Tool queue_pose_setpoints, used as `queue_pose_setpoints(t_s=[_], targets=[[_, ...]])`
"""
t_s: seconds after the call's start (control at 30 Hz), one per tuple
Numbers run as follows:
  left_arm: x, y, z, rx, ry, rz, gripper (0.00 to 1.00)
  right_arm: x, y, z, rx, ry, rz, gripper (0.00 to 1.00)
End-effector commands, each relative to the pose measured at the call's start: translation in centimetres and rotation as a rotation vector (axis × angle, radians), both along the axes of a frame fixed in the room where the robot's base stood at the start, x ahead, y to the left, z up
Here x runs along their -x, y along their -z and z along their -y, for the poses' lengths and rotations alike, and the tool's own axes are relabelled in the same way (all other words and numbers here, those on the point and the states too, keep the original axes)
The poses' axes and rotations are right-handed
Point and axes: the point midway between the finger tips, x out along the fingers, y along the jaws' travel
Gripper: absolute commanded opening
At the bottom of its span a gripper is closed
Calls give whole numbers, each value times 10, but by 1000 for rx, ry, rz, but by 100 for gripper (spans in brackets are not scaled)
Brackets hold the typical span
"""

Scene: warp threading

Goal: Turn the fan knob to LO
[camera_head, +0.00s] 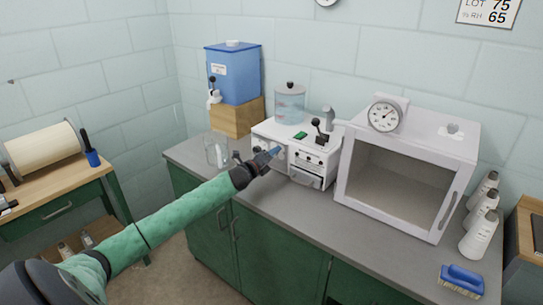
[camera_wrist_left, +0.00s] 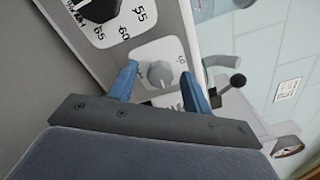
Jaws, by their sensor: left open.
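The white machine (camera_head: 323,163) with knobs on its front stands on the grey counter. In the left wrist view a small grey round knob (camera_wrist_left: 160,76) sits on a pale label plate (camera_wrist_left: 152,52); its lettering is too small to read surely, so I cannot confirm it is the fan knob. My left gripper (camera_head: 270,154) is at the left part of the machine's front. Its blue fingers (camera_wrist_left: 160,80) are open, one on each side of the grey knob. I cannot tell whether they touch it. My right gripper is not in view.
A black dial (camera_wrist_left: 97,8) marked 55, 60 and 65 is beside the plate. A black-knobbed lever (camera_wrist_left: 236,80) sticks out nearby. A glass beaker (camera_head: 216,152) stands left of the machine, and a white open-fronted cabinet (camera_head: 438,160) stands right. The counter front (camera_head: 300,225) is clear.

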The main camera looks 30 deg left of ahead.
Motion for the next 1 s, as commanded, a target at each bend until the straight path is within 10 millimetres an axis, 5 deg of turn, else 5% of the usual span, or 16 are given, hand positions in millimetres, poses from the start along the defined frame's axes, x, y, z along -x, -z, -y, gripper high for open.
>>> queue_pose_setpoints(t_s=[0.07, 0.3, 0.73, 1.0], targets=[[0, 0, 0, 0, 0, 0, 46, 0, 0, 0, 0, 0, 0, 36], [0, 0, 0, 0, 0, 0, 5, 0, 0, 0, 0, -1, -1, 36], [0, 0, 0, 95, -1, -8, 5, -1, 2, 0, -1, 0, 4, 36], [0, 0, -1, 306, -1, -26, 5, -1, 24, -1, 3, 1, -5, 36]])
